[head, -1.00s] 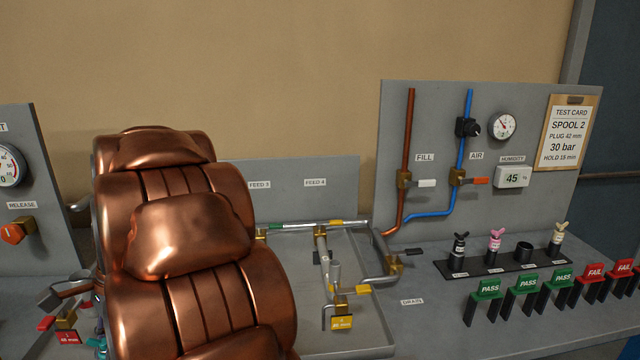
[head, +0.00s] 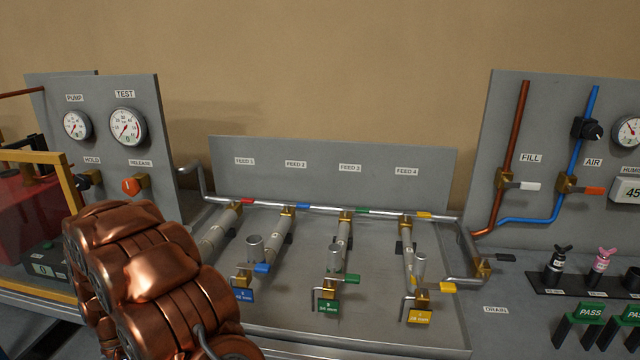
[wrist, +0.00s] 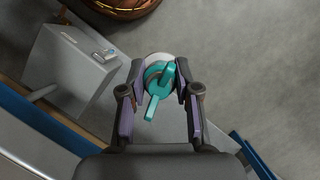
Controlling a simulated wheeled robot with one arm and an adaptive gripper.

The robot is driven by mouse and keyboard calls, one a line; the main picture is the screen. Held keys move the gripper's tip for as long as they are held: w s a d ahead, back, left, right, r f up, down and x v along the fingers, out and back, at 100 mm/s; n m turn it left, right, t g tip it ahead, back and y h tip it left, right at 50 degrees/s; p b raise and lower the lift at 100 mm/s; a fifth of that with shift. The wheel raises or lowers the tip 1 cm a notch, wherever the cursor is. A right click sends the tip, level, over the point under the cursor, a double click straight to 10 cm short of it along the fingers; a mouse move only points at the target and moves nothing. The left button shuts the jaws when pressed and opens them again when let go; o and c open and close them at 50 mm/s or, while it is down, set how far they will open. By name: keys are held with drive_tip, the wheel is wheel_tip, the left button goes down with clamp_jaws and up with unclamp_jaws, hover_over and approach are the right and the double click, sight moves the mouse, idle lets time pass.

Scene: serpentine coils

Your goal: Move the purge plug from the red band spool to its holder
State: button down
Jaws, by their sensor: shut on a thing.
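A teal plug (wrist: 158,82) with a winged handle is between the fingers of my gripper (wrist: 160,85) in the wrist view, and the gripper is shut on it. A pale disc shows behind the plug. In the head view my gripper is hidden behind or below my copper-coloured arm. The red band (head: 247,201) is on the rail at feed 1, above a grey spool (head: 217,235) whose near end my arm hides. The black plug holder strip (head: 570,287) is at the right edge, with a black plug, a pink plug and an empty socket (head: 632,280).
The fill and air panel (head: 505,130) stands at the right, the gauge panel (head: 100,115) at the left. A grey box (wrist: 75,65) is beside the gripper in the wrist view.

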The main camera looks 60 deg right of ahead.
drive_tip(key=w+a+f+n+h, duration=0.2)
drive_tip(key=w+a+f+n, duration=0.2)
drive_tip(key=f+n, duration=0.2)
drive_tip(key=shift+w+a+f+g, duration=0.3)
drive_tip(key=shift+w+a+f, duration=0.1)
drive_tip(key=shift+f, duration=0.45)
drive_tip(key=shift+s+f, duration=0.15)
drive_tip(key=shift+s, duration=0.05)
